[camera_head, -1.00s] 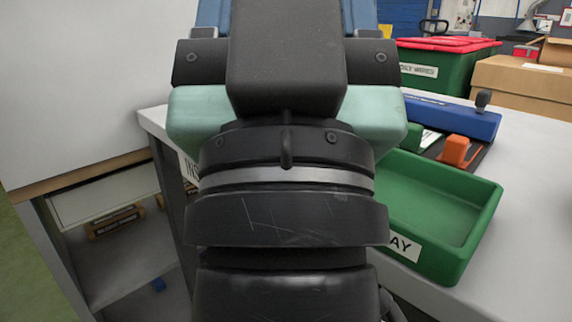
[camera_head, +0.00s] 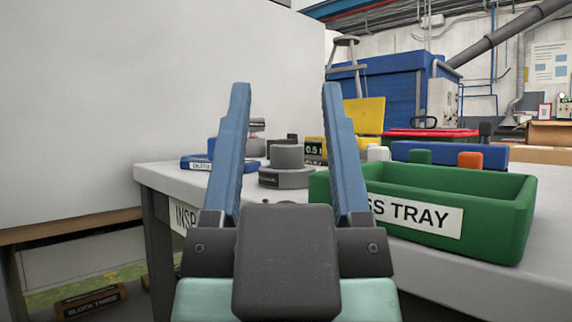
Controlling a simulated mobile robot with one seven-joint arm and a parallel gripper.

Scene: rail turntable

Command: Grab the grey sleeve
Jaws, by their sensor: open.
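My gripper (camera_head: 286,90) is open and empty, its two blue fingers pointing up and forward with a wide gap between them. A dark grey cylinder (camera_head: 287,156), which looks like the grey sleeve, sits on a wider round grey base (camera_head: 284,178) on the table. In the picture it shows between the fingers, beyond them and apart from them. I cannot see whether it is hollow. Another small grey round part (camera_head: 255,147) stands behind, partly hidden by the left finger.
A green tray (camera_head: 495,222) labelled "...SS TRAY" stands right of my gripper, near the edge of the table (camera_head: 165,178). A blue labelled block (camera_head: 195,162) lies at left. A yellow-framed display (camera_head: 314,148) stands behind the cylinder. A white panel (camera_head: 110,90) fills the left.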

